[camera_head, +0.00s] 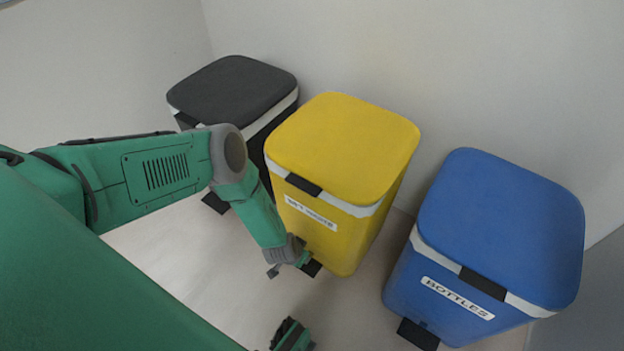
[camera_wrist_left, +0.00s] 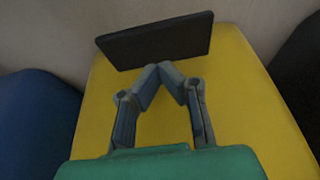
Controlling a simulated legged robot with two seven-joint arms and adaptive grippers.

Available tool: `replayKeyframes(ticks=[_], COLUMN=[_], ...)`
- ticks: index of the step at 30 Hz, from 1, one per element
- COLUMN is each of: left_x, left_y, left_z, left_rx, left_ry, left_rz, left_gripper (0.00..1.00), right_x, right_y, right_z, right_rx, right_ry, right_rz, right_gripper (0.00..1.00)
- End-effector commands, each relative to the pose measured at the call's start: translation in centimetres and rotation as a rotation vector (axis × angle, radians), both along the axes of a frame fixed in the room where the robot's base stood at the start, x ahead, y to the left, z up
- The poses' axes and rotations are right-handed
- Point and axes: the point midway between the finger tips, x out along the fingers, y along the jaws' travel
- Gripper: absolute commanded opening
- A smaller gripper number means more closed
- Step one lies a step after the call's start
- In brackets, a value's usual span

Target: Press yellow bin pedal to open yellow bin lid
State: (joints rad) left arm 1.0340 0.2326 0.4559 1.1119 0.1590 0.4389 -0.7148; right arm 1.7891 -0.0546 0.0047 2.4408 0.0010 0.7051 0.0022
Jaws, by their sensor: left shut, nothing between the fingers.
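The yellow bin (camera_head: 345,150) stands between the black and blue bins, and its lid is closed. Its black pedal (camera_head: 312,267) sticks out at the foot of the front side. My left gripper (camera_head: 290,260) is low at the front of this bin, close beside the pedal. In the left wrist view, the gripper's fingers (camera_wrist_left: 166,72) are shut with tips together and empty. The tips overlap the near edge of the black pedal (camera_wrist_left: 155,40); I cannot tell if they touch it.
The black bin (camera_head: 232,88) stands at the back left, its pedal (camera_head: 215,203) at floor level. The blue bin (camera_head: 500,235), labelled BOTTLES, stands at the right with its own pedal (camera_head: 418,334). A pale wall (camera_head: 480,80) is behind. The floor (camera_head: 200,255) in front is clear.

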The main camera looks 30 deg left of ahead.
Motion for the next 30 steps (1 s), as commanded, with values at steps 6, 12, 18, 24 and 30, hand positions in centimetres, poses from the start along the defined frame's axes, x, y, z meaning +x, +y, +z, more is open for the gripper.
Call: replayKeyframes(ticks=[6,12,18,24,30], left_x=[0.1,0.1,0.1,0.0,0.0], left_y=[0.0,0.0,0.0,0.0,0.0], left_z=[2.9,5.3,7.7,8.8,8.6], left_rx=[0.0,0.0,0.0,0.0,0.0], left_ry=[-0.002,-0.001,-0.001,0.0,0.0], left_rz=[-0.001,-0.001,0.0,-0.001,-0.001], left_gripper=[0.0,0.0,0.0,0.0,0.0], right_x=[0.0,0.0,0.0,0.0,0.0], right_y=[0.0,0.0,0.0,0.0,0.0], right_z=[2.5,4.5,6.4,7.3,7.1], right_rx=[0.0,0.0,0.0,0.0,0.0], right_ry=[0.0,0.0,0.0,0.0,0.0], right_rz=[0.0,0.0,0.0,0.0,0.0], right_gripper=[0.4,0.4,0.4,0.4,0.4])
